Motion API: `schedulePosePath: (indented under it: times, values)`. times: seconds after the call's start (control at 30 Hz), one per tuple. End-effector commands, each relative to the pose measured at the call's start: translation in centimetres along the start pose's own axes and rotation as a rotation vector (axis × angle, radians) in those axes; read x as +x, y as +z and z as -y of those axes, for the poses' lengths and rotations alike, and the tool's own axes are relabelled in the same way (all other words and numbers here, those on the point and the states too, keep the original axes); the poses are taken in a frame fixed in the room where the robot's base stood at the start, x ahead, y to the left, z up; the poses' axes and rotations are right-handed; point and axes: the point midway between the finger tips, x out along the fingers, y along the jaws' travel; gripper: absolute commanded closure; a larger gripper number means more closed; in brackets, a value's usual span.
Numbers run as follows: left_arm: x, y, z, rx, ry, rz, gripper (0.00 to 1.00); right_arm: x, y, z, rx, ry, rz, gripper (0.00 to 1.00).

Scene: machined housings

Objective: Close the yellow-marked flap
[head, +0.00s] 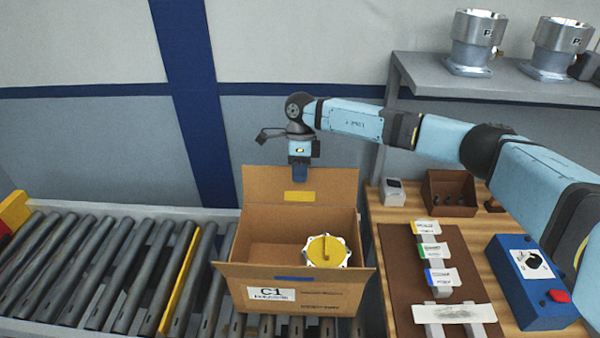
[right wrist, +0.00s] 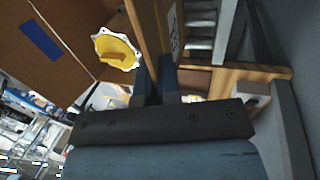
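An open cardboard box (head: 335,295) stands at the right end of the roller conveyor. Its far flap (head: 335,182) carries a yellow mark (head: 299,196) and stands up, open. My right gripper (head: 300,178) points down at the middle of this flap's top edge and overlaps it. In the right wrist view the two fingers (right wrist: 155,75) are close together at the edge of the cardboard flap (right wrist: 148,22); I cannot tell whether they pinch it. The near flap with a blue mark (head: 295,279) leans outward. My left gripper is out of view.
A yellow-topped housing (head: 327,250) sits inside the box at the right. Right of the box, a wooden table holds a brown bin (head: 450,193), a brown mat (head: 401,268) with labelled parts and a blue switch box (head: 530,283). Metal housings (head: 474,42) stand on a shelf above.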

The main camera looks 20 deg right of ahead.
Motion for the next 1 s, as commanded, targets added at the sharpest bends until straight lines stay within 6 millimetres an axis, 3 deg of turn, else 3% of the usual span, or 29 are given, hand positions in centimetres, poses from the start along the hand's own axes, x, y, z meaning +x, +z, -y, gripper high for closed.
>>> schedulePosePath:
  times: [0.37,1.0]
  values:
    - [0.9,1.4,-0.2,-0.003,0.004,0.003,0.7,0.3,0.0,-1.5,-0.004,-0.172,0.001,1.0]
    - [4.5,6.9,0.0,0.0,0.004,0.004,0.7,1.6,0.0,-4.8,-0.001,-0.571,0.001,1.0]
